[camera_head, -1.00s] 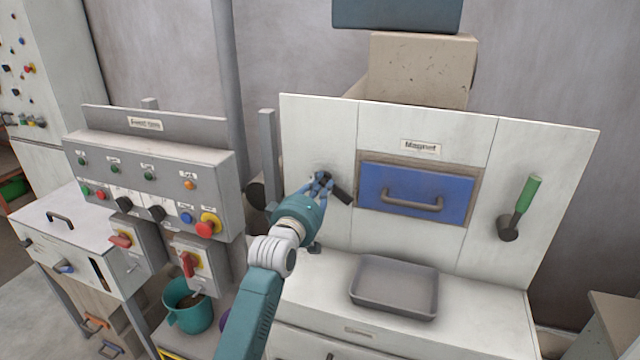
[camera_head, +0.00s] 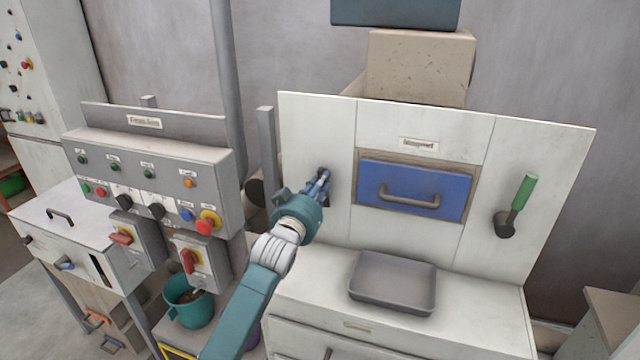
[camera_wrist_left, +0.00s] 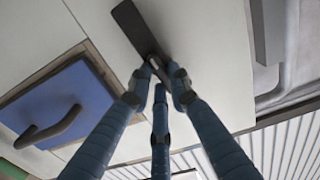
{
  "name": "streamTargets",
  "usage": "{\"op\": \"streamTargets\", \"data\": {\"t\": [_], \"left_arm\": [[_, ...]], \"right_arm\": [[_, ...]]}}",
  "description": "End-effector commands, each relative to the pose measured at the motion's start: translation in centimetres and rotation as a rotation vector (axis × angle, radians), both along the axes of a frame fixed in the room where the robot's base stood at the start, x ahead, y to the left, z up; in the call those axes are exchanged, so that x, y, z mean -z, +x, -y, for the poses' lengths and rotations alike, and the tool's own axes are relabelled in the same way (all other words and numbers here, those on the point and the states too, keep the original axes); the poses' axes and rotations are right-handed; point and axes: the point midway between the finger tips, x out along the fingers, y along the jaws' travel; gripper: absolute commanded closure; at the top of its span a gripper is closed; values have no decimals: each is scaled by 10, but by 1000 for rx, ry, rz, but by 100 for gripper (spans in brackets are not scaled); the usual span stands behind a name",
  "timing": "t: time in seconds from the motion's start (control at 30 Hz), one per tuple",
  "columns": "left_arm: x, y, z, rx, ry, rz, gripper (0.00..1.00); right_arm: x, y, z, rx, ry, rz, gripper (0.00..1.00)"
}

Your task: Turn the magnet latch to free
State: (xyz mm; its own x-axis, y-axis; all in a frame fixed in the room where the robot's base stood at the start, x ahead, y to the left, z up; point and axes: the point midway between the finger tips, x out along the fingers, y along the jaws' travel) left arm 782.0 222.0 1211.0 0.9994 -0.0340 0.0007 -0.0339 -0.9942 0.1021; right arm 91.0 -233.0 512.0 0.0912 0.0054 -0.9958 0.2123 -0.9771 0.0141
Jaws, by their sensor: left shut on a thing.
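The magnet latch is a flat black lever on the white panel, left of the blue magnet drawer (camera_head: 414,190). In the left wrist view the lever (camera_wrist_left: 134,27) sticks out past my fingertips, flat along the panel. In the head view my gripper and wrist hide most of the lever. My left gripper (camera_head: 319,188) is at the panel, shut on the latch near its pivot end. In the wrist view its blue fingers (camera_wrist_left: 160,82) close around that end, with the drawer (camera_wrist_left: 60,105) off to the left. My right gripper is not in view.
A grey tray (camera_head: 363,296) sits on the white ledge below the drawer. A green-handled lever (camera_head: 523,192) is on the panel's right. A grey control box (camera_head: 215,165) with buttons and a grey post (camera_head: 266,150) stand left of my arm. A teal bucket (camera_head: 190,312) is below.

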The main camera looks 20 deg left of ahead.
Motion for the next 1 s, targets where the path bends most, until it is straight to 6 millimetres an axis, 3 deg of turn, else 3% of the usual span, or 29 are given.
{"op": "streamTargets", "data": {"t": [0.3, 0.8, 0.83, 0.9, 1.0], "left_arm": [[3, 0, 0, 1, 104, -2, 100], [4, 0, 0, 0, 122, -2, 100], [4, 0, 0, 0, 122, -2, 78], [4, 0, 0, 0, 121, -2, 64], [3, 0, 0, -1, 120, 0, 62]], "right_arm": [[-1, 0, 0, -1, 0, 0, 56], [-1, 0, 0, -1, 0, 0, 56], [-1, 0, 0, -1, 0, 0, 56], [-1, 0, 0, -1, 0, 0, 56], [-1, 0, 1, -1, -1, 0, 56]]}}
